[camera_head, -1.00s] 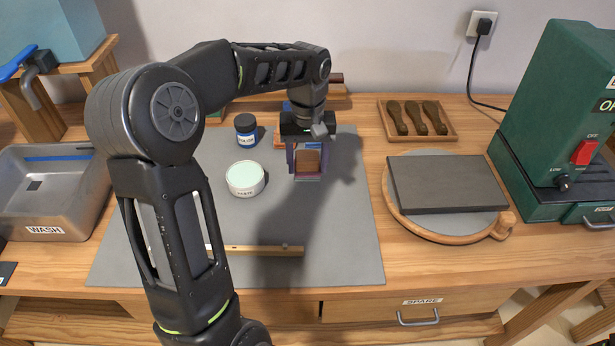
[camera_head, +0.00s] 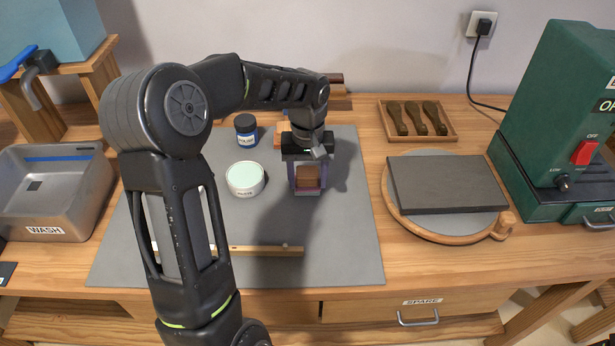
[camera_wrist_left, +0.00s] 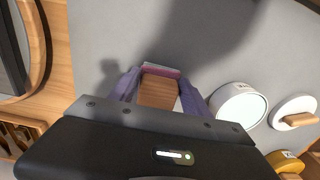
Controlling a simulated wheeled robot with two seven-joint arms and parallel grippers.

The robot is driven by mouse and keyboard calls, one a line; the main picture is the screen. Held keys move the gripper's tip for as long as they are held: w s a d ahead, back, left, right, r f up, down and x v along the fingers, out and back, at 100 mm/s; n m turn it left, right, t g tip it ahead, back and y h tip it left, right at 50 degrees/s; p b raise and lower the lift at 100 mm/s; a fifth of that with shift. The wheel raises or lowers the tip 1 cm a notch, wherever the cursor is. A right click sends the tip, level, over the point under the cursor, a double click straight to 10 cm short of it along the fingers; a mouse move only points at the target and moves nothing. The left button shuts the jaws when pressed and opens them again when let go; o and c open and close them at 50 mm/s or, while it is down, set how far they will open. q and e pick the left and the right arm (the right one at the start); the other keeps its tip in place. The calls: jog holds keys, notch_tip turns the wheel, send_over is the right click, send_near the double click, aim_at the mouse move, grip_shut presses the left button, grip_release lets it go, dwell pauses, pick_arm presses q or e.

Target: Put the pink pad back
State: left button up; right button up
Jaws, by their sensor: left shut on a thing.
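My left gripper (camera_head: 307,188) is shut on a brown wooden block with a thin pink layer at its lower end, which I take to be the pink pad (camera_head: 307,176). The purple fingers stand on either side of it, over the grey mat (camera_head: 340,240). In the left wrist view, the pad (camera_wrist_left: 158,92) sits between the fingers with its pink edge at the far end. I cannot tell whether it touches the mat. My right gripper is in neither view.
A white tin (camera_head: 245,179) and a blue jar (camera_head: 246,130) stand left of the gripper. A wooden strip (camera_head: 262,250) lies near the mat's front. A dark slab (camera_head: 445,184) rests on a round board to the right. A wooden tray (camera_head: 450,133) holds brown-handled pieces. The mat's front right is clear.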

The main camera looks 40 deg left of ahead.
aim_at(308, 176)
pick_arm(q)
jog(key=o, duration=1.2)
notch_tip(308, 176, up, 12)
dwell(0.4)
